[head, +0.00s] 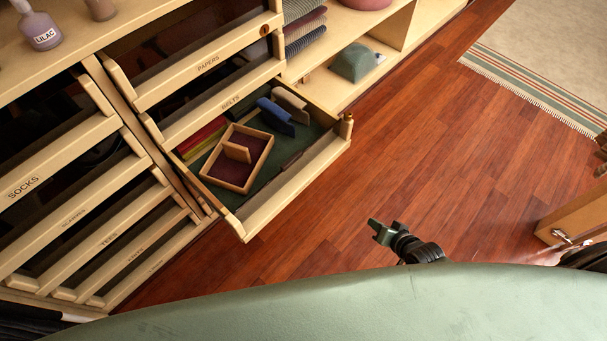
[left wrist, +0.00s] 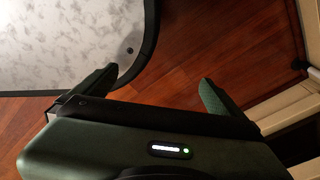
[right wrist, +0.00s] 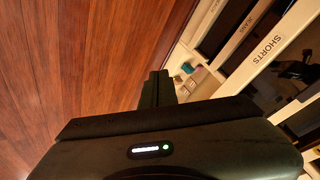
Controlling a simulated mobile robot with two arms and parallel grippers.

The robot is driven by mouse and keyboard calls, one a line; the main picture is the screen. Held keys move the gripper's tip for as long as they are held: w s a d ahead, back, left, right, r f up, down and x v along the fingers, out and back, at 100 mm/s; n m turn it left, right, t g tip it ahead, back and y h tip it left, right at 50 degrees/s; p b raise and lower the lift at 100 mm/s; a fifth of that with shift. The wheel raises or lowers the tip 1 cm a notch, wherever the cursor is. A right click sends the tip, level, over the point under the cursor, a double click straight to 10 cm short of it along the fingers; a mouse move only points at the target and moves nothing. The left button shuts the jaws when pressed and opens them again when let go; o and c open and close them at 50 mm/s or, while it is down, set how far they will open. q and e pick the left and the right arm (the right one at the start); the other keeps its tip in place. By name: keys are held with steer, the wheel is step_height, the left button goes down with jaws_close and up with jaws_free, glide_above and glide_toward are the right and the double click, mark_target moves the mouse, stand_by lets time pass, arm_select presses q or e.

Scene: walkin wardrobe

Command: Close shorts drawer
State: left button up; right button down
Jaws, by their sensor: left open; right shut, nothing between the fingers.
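In the right wrist view a pale wood drawer front labelled SHORTS (right wrist: 262,48) stands at the upper right, with a dark space beside it. I cannot tell for sure which front this is in the head view, where several lower labels are too small to read. My right gripper (head: 378,231) is shut and empty above the floor, to the right of the drawers and apart from them; its fingers are together in the right wrist view (right wrist: 158,86). My left gripper (left wrist: 156,90) is open and empty in the left wrist view, with floor beyond it. It is not visible in the head view.
A pulled-out drawer (head: 297,190) holds a wooden tray (head: 211,180) and folded items. Fronts labelled PAPERS, BELTS (head: 228,102) and SOCKS (head: 60,172) also protrude. Red wood floor (head: 440,130) is clear up to a fringed rug (head: 560,50). A wooden piece (head: 575,218) stands at right.

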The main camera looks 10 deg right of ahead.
steer(key=w+a+r+m+t+y+b, duration=0.25)
steer(key=w+a+r, duration=0.25)
steer(key=r, duration=0.4)
steer(key=m+y+b, duration=0.3)
steer(key=y, duration=0.1)
glide_toward(295, 161)
steer(key=shift+t, duration=0.25)
steer(key=x, duration=0.2)
steer(key=b+x, duration=0.1)
steer(key=x, duration=0.2)
steer(key=shift+a+f, duration=0.2)
steer(key=shift+f, duration=0.1)
arm_select(q)
steer(key=w+d+r, duration=0.1)
steer(key=w+r, duration=0.4)
steer(key=w, duration=0.4)
steer(key=shift+w+d+t, duration=0.15)
steer(key=shift+d+t, duration=0.05)
steer(key=shift+t, duration=0.2)
arm_select(e)
steer(key=shift+w+a+h, duration=0.25)
steer(key=shift+w+a, duration=0.1)
steer(key=shift+w, duration=0.15)
arm_select(q)
steer(key=shift+r, duration=0.1)
